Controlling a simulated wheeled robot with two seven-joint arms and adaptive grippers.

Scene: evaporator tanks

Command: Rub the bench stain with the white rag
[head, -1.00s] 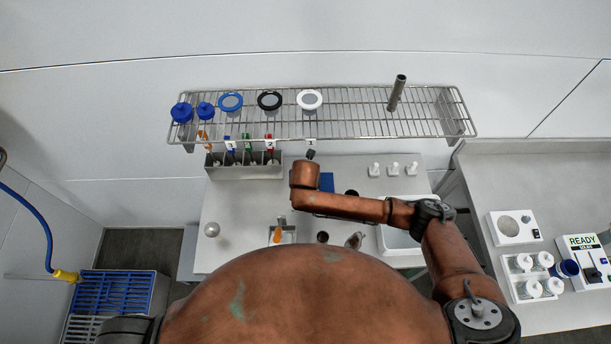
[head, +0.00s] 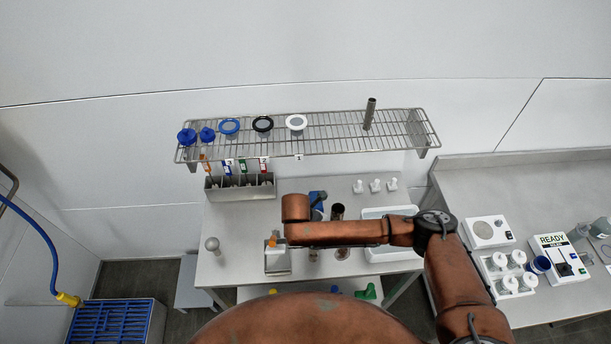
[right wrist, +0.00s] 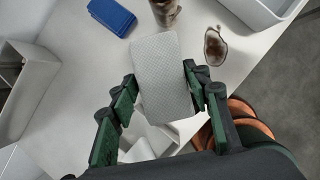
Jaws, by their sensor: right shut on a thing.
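My right gripper (right wrist: 162,88) is shut on the white rag (right wrist: 163,62), a pale flat rectangle between its two green-padded fingers in the right wrist view. The rag appears to be held above the bench; contact is not visible. The bench stain (right wrist: 215,46) is a brown ring on the white bench, to the right of the rag and apart from it in this view. In the head view the stain (head: 342,254) shows just below my forearm. My right arm hides the gripper and rag there. My left gripper is not in view.
A grey rack (head: 240,189) and wire shelf (head: 340,133) are behind. An orange-topped item in a holder (head: 277,262) is at front left.

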